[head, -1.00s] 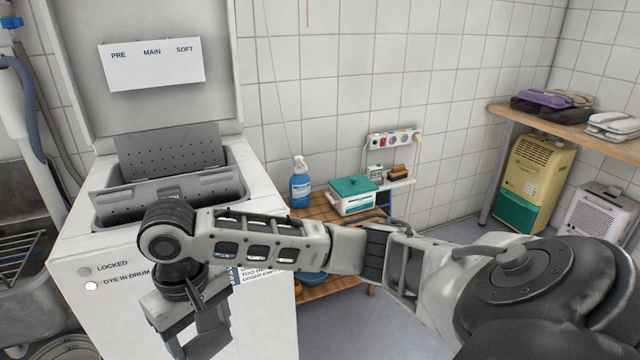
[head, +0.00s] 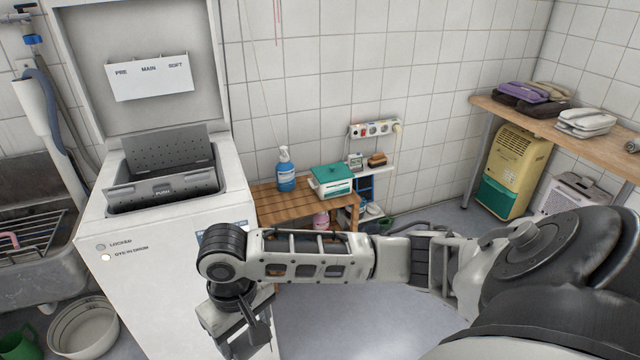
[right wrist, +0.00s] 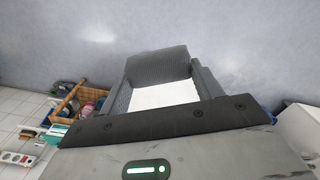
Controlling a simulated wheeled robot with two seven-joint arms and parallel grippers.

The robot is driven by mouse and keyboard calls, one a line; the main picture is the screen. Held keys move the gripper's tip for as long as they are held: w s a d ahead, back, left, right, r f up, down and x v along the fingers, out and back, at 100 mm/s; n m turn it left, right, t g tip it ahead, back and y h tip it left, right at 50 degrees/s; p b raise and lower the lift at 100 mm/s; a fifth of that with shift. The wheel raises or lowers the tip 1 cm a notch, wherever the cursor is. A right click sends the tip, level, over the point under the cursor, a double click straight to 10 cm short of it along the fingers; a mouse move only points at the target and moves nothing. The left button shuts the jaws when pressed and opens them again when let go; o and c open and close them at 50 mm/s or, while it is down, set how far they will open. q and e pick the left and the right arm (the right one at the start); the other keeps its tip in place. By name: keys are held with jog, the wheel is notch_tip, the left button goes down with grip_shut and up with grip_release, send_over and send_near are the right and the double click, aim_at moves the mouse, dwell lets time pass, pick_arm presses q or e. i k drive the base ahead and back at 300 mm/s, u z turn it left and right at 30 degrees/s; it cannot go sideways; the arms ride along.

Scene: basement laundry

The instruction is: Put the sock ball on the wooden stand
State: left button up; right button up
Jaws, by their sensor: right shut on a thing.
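The wooden stand (head: 270,207) is a low slatted table right of the white washer in the head view. A blue spray bottle (head: 286,170) and a white box with a teal lid (head: 332,181) stand on it. Part of the stand (right wrist: 70,98) shows at the left of the right wrist view. My right gripper (head: 243,345) is in front of the washer, low and nearer than the stand. In the right wrist view it (right wrist: 165,85) is shut on a grey ribbed and white thing, which looks like the sock ball (right wrist: 160,66). The head view hides it. My left gripper is not in view.
The top-loading washer (head: 165,240) stands open at left. A white basin (head: 83,326) and green jug (head: 22,345) are on the floor beside it. A power strip (head: 374,129) is on the wall behind the stand.

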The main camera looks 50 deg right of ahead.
aim_at(282, 209)
jog(key=z, duration=2.05)
jog(key=i, duration=3)
jog(key=u, duration=3.4)
